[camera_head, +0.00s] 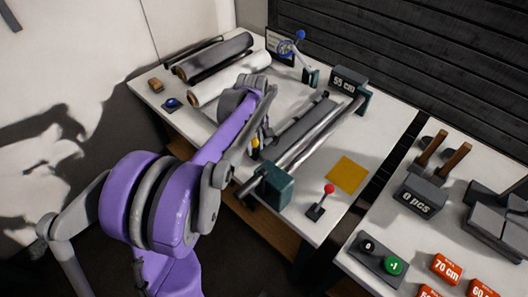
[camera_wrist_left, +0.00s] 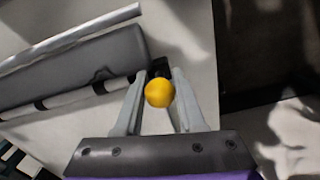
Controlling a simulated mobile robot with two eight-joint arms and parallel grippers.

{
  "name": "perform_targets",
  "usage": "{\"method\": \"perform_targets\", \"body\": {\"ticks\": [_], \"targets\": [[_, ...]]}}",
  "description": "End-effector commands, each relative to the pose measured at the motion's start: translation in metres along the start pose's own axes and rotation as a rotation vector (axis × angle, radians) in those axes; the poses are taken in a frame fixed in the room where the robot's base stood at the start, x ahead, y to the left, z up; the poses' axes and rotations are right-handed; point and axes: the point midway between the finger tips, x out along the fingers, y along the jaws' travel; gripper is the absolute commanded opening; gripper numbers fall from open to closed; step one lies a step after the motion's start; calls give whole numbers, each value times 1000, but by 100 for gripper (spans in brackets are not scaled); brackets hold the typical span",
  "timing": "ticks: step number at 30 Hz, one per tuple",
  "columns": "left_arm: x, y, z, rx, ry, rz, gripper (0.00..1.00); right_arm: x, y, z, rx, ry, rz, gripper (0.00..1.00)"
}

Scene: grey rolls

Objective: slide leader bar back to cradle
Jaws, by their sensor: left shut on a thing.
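My left gripper (camera_head: 258,138) reaches over the white table from the left, its fingers partly hidden by its own arm in the head view. It is shut on a yellow knob (camera_head: 255,143); the round knob (camera_wrist_left: 159,92) sits between the two fingers in the wrist view. A long dark grey bar (camera_head: 300,124), probably the leader bar, lies beside the knob; it also shows in the wrist view (camera_wrist_left: 75,66). I cannot tell how knob and bar join. Silver rods (camera_head: 322,130) run alongside, between a teal end block (camera_head: 276,186) and the 55 cm display (camera_head: 349,79). I cannot pick out the cradle surely.
Grey and white rolls (camera_head: 213,56) lie at the table's back left. A blue-knobbed lever (camera_head: 300,35) stands at the back. A red-knobbed lever (camera_head: 328,189) and an orange square (camera_head: 346,175) are front right. A second table with a 0 pcs display (camera_head: 415,201) stands right, across a gap.

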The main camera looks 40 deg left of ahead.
Motion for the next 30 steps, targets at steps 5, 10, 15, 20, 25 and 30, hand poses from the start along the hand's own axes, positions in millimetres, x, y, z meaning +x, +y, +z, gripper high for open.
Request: {"method": "perform_targets", "body": {"ticks": [5, 10, 15, 20, 25, 30], "targets": [[-1, -12, -61, -8, 2, 0, 0, -2, 0, -2, 0, 1, 0, 0], [-1, -24, -119, -7, 2, 0, 0, -6, 0, -4, 0, 3, 0, 0], [-2, -35, -172, -5, 1, 0, 0, -13, 0, -8, 0, 5, 0, 0], [-2, -43, -212, -4, 2, 1, 0, -19, 0, -13, 0, 8, 0, 0], [-2, -48, -240, -3, 1, 0, 0, -25, 0, -17, 0, 11, 0, 0], [-1, -51, -255, -1, 1, 0, 0, -28, 0, -19, 0, 12, 0, 0]]}}
